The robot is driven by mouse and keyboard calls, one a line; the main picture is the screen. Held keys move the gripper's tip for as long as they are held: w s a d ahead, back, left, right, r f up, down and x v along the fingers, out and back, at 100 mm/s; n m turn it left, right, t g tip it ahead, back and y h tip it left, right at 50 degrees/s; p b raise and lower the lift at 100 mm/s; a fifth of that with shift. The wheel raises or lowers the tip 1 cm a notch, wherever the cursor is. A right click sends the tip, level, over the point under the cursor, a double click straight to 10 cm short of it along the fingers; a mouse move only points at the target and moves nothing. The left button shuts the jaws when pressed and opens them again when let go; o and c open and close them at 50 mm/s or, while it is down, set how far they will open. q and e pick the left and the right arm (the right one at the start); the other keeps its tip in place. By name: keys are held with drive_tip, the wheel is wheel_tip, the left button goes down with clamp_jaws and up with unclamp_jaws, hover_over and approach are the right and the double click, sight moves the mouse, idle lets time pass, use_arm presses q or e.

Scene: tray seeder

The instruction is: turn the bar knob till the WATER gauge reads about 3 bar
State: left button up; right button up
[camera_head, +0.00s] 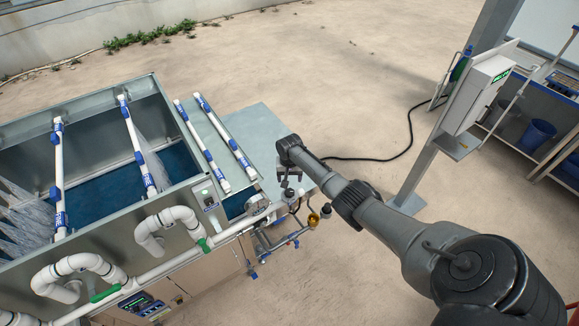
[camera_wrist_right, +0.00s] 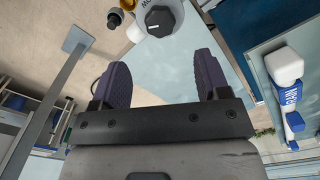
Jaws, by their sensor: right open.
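A dark faceted knob (camera_wrist_right: 159,20) with a short white mark on its face shows at the top of the right wrist view. It sits on a white round housing (camera_wrist_right: 178,10) with partly cut-off, upside-down lettering. My right gripper (camera_wrist_right: 162,76) is open, its two dark fingers apart and empty, with the knob ahead of the gap and not between them. In the head view my right gripper (camera_head: 288,187) is over the pipework at the seeder's right end, and the knob cannot be made out there. I cannot make out a WATER gauge reading. My left gripper is in neither view.
A brass-coloured fitting (camera_head: 313,219) and pipes sit just below my right gripper. The metal seeder tank (camera_head: 112,95) with white pipes fills the left. A post (camera_head: 432,150) carrying a white box (camera_head: 478,94) stands at the right. The concrete floor behind is mostly clear.

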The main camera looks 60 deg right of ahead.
wheel_tip(320, 180, up, 4)
drive_tip(key=shift+r, duration=0.25)
idle(0.8)
